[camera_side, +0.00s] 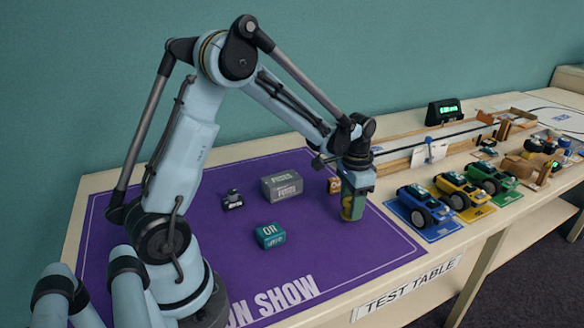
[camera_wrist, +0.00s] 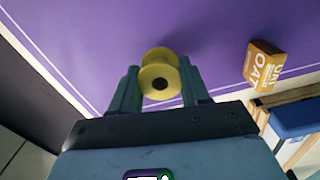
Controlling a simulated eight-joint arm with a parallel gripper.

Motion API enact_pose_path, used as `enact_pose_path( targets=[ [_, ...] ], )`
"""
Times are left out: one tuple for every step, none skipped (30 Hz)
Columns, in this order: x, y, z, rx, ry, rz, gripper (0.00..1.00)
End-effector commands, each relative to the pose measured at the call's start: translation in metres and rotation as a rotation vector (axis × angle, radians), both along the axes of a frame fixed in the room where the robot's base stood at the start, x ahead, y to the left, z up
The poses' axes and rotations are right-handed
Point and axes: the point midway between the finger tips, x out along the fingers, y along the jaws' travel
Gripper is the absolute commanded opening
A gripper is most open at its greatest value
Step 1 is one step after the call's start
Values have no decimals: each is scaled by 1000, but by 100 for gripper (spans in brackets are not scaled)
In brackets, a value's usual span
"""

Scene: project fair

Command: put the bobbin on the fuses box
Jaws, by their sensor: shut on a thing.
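The yellow bobbin (camera_wrist: 160,78) is between the two fingers of my gripper (camera_wrist: 160,88) in the wrist view, and the gripper is shut on it. In the side view my gripper (camera_side: 353,208) points down over the right part of the purple mat, with the bobbin partly hidden by the fingers. I cannot tell whether the bobbin touches the mat. The grey fuses box (camera_side: 281,187) sits on the mat, left of and behind my gripper. Its top looks clear.
An orange box (camera_side: 334,186) stands just behind my gripper; it also shows in the wrist view (camera_wrist: 264,66). A teal box (camera_side: 270,235) and a small black object (camera_side: 232,200) stand on the purple mat (camera_side: 345,260). Toy cars (camera_side: 424,205) stand right of the mat.

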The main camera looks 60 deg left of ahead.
Motion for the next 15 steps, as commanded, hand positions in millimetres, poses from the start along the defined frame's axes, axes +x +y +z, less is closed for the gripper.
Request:
enact_pose_path(
  targets=[
    [0, 0, 8, 0, 0, 0, 13],
    [0, 0, 13, 0, 0, 0, 13],
    [0, 0, 21, 0, 0, 0, 13],
    [-1, -2, 26, 0, 0, -1, 13],
    [-4, -11, 29, 0, 0, -6, 13],
    [-7, -20, 34, 0, 0, -6, 13],
    [-9, -27, 38, 0, 0, -7, 13],
    [-12, -34, 43, 0, 0, -7, 13],
    [-15, -42, 48, 0, 0, -7, 13],
    [-17, -49, 52, 0, 0, -7, 13],
    [-19, -55, 56, 0, 0, -7, 13],
    [-21, -63, 61, 0, 0, -7, 13],
    [-23, -68, 64, 0, 0, -6, 13],
    [-25, -74, 68, 0, 0, -6, 13],
    [-27, -80, 72, 0, 0, -5, 13]
  ],
)
